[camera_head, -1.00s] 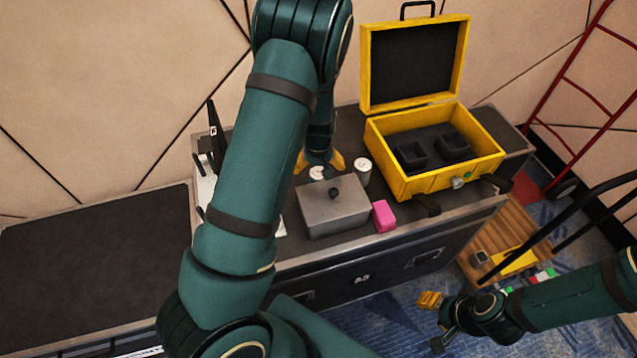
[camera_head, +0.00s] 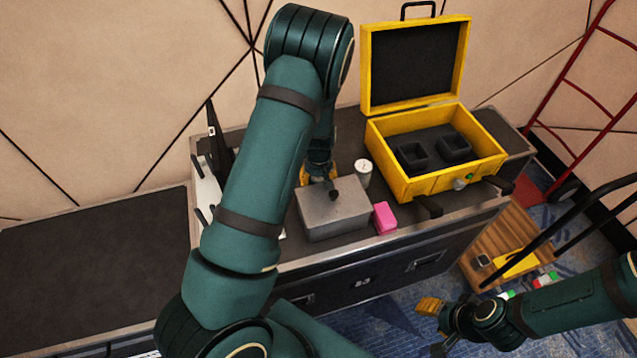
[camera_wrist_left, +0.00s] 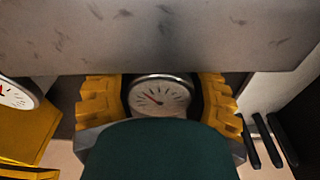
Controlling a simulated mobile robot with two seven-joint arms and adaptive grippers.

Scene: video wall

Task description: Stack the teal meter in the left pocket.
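The open yellow case (camera_head: 400,188) holds two black pockets, the left pocket (camera_head: 412,157) and a right one (camera_head: 455,148); both look empty. My left gripper (camera_head: 318,173) is low behind the grey box. In the left wrist view its yellow fingers (camera_wrist_left: 160,100) stand on both sides of a round meter (camera_wrist_left: 160,97) with a white dial and red needle. Narrow dark gaps show between fingers and meter. A second meter (camera_head: 363,171) stands to its right, also in the left wrist view (camera_wrist_left: 17,93). No teal shows on either.
The grey lidded box (camera_head: 335,210) stands directly in front of the left gripper, with a pink block (camera_head: 384,217) beside it. A white rack with dark prongs (camera_head: 205,190) stands left.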

